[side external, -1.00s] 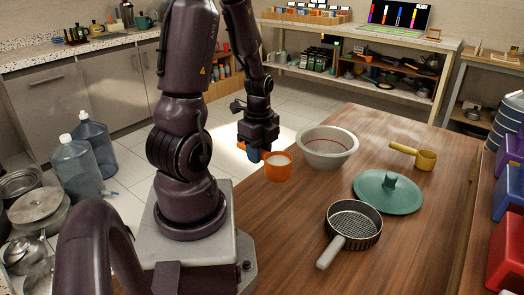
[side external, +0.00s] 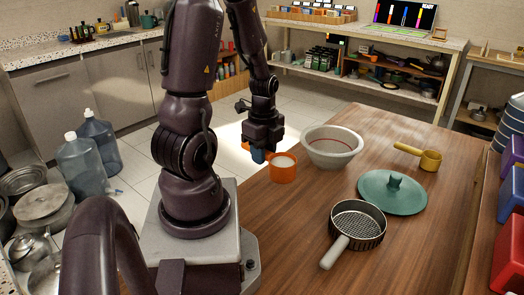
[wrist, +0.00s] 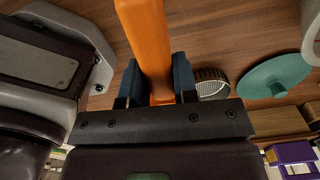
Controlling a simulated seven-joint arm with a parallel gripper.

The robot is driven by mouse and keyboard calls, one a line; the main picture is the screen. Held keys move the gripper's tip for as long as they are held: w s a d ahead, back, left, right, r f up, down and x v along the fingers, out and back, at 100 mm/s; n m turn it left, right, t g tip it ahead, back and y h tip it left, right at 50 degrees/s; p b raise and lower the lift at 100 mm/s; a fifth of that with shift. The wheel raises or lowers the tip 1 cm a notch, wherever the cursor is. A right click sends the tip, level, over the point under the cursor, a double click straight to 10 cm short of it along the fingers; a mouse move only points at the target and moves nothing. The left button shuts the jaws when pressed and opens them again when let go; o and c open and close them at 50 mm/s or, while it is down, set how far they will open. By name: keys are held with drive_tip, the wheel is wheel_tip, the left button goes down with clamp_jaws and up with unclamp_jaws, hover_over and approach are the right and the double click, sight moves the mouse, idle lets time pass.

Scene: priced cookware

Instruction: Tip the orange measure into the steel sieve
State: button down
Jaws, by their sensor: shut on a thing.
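The orange measure (side external: 283,173) is upright at the table's far left edge in the side view, with white contents (side external: 284,161) near its rim. My gripper (side external: 260,154) is shut on its orange handle. In the wrist view the handle (wrist: 148,40) runs between the blue fingers of my gripper (wrist: 158,82); the cup itself does not show there. I cannot tell whether the measure touches the table. The steel sieve (side external: 358,225) stands nearer the camera, to the right of the measure and apart from it, its pale handle toward the camera. The wrist view shows part of the sieve (wrist: 212,76).
A white bowl (side external: 332,153) stands just right of the measure. Bare wood (side external: 300,205) lies between the measure and the sieve.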

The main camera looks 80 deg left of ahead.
drive_tip(key=shift+w+d+f, duration=0.2)
drive_tip(key=shift+w+d, duration=0.05)
drive_tip(key=shift+w, duration=0.1)
drive_tip(key=w+d+f, duration=0.1)
drive_tip(key=w+d, duration=0.1)
drive_tip(key=w, duration=0.5)
drive_tip(key=w+d+f, duration=0.2)
drive_tip(key=w, duration=0.6)
drive_tip(key=shift+d, duration=0.4)
drive_tip(key=shift+d, duration=0.1)
drive_tip(key=w+d+r+g+y, duration=0.2)
drive_tip(key=w+d+g+y, duration=0.4)
drive_tip(key=g+y, duration=0.7)
drive_tip(key=d+y, duration=0.1)
drive_tip(key=y, duration=0.1)
drive_tip(key=shift+w+d+g+y, duration=0.3)
drive_tip(key=shift+w+d, duration=0.05)
drive_tip(key=shift+w, duration=0.05)
